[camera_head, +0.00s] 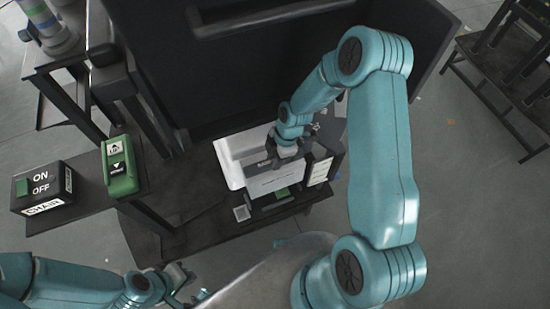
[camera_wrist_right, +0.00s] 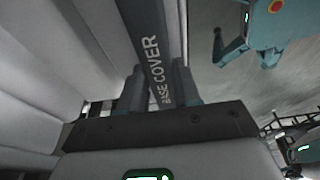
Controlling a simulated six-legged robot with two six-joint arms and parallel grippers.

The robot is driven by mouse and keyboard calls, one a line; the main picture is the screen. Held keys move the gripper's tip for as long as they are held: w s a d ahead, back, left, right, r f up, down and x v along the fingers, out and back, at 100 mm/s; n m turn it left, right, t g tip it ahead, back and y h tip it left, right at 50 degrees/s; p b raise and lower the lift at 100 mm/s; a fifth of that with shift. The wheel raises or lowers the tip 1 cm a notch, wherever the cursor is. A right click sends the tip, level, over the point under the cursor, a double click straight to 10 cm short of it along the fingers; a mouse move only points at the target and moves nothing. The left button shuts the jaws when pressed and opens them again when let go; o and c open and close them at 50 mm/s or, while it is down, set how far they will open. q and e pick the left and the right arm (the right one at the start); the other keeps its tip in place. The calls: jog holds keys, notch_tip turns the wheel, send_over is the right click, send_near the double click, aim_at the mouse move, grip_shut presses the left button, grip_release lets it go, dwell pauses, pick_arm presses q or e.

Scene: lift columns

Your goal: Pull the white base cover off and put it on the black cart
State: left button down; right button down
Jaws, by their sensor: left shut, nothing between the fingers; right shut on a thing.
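The white base cover (camera_head: 228,163) sits low in the middle of the head view, on a dark base plate. Its pale ribbed side (camera_wrist_right: 50,60) fills the left of the right wrist view. A dark bar lettered "BASE COVER" (camera_wrist_right: 150,55) runs between my right fingers. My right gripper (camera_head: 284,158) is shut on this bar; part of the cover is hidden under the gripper. My left gripper (camera_head: 182,287) is shut and empty at the bottom left, apart from the cover. I cannot tell for certain which dark piece is the black cart.
A green switch box (camera_head: 120,167) and a black ON/OFF box (camera_head: 42,188) lettered "CHAIR" stand left of the cover. A large dark panel (camera_head: 270,60) rises behind it. A dark slatted rack (camera_head: 500,75) stands at the far right. Grey floor (camera_head: 460,220) is clear at lower right.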

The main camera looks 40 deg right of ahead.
jog(key=shift+r+p, duration=1.55)
jog(key=shift+r, duration=1.15)
